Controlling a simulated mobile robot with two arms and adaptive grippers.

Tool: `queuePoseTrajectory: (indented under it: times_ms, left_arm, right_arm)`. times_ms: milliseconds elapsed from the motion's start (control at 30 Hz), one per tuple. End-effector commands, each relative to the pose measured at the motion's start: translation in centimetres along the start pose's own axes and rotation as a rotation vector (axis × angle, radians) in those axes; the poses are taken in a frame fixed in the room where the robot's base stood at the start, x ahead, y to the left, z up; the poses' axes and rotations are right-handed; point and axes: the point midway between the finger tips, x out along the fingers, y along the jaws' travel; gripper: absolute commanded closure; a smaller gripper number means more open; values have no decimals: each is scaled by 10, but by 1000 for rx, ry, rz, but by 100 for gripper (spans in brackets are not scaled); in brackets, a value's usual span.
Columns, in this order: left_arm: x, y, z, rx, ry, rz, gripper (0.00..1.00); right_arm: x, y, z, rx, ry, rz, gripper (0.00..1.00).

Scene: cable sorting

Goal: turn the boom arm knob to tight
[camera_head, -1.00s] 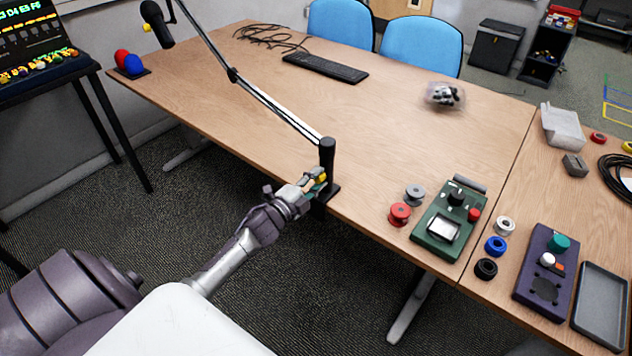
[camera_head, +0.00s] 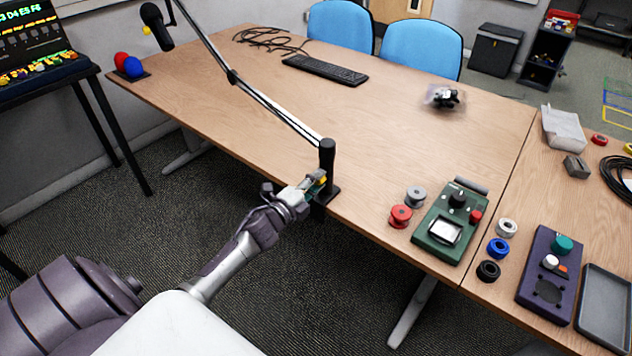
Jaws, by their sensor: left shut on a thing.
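A small yellow knob (camera_head: 322,180) shows at the lower part of the post. My left gripper (camera_head: 315,182) is at the knob, with its fingers shut on it and partly covering it. Whether the knob is tight or loose cannot be read. My right gripper is not in view.
A green device (camera_head: 450,222), a red spool (camera_head: 401,217) and a grey spool (camera_head: 415,197) sit to the right of the post. A keyboard (camera_head: 325,69) and loose cable (camera_head: 268,38) lie at the back. The table's middle is clear.

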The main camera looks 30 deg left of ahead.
Motion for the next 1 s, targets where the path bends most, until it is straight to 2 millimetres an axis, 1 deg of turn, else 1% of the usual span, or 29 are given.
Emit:
queuePoseTrajectory:
  times_ms: [33,67,100,200,400,467,567,667,1000]
  left_arm:
    - [0,2,-1,2,1,3,100]
    - [0,2,-1,2,1,3,63]
    - [0,2,-1,2,1,3,56]
    - [0,1,0,1,1,2,41]
    - [0,1,0,0,0,1,41]
    - [0,1,0,0,0,1,41]
    - [-5,1,0,-1,0,2,41]
    - [-17,2,0,-1,0,3,41]
    - [-88,2,-1,-2,0,5,41]
  right_arm:
    - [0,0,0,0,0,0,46]
    - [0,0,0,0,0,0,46]
    - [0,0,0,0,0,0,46]
    - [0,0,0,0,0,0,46]
    - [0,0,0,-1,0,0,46]
    - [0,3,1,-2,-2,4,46]
    - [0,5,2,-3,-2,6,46]
    - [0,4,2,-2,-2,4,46]
    - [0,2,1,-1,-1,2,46]
